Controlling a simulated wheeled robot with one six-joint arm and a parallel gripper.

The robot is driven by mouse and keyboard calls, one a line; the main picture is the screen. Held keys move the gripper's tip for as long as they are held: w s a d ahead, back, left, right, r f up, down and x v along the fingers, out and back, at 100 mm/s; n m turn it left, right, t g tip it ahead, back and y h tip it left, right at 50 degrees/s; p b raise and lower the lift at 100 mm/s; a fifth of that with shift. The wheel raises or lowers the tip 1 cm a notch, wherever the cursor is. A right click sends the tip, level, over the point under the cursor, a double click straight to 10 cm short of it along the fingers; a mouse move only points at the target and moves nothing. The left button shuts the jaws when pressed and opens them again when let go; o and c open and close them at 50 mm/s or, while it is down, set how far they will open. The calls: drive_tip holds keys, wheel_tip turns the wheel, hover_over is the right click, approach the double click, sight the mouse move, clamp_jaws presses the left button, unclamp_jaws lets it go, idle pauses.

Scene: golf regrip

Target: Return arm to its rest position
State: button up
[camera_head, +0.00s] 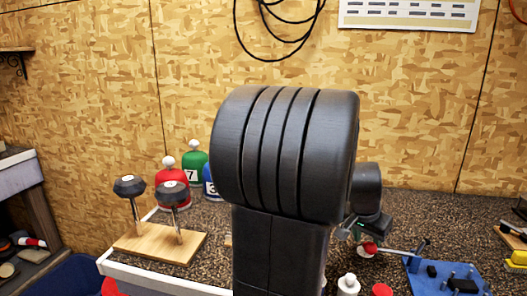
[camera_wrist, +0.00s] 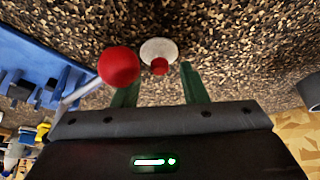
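My gripper (camera_wrist: 159,78) has its two green fingers spread apart, with nothing held between them. In the head view my gripper (camera_head: 357,230) is partly hidden by my own dark arm, which fills the middle. A red round piece (camera_wrist: 119,66) sits close by the left finger in the wrist view, at the end of a silver shaft (camera_wrist: 84,90). The shaft (camera_head: 398,251) reaches a blue fixture (camera_head: 425,278) on the speckled bench (camera_head: 440,215). A white disc (camera_wrist: 159,48) with a small red piece (camera_wrist: 160,67) shows beyond the fingers.
Two dark club heads (camera_head: 129,186) stand on a wooden stand (camera_head: 150,243) at left. Red, green and blue head covers (camera_head: 195,160) stand behind them. A white knob (camera_head: 348,284) and a red piece (camera_head: 382,290) are near the front. The back right of the bench looks clear.

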drive_tip(key=shift+b+x, duration=0.3)
drive_tip(key=shift+x, duration=0.7)
wheel_tip(320, 180, up, 4)
drive_tip(key=shift+s+a+r+p, duration=0.1)
drive_tip(key=shift+a+p, duration=0.05)
drive_tip(key=shift+p, duration=0.35)
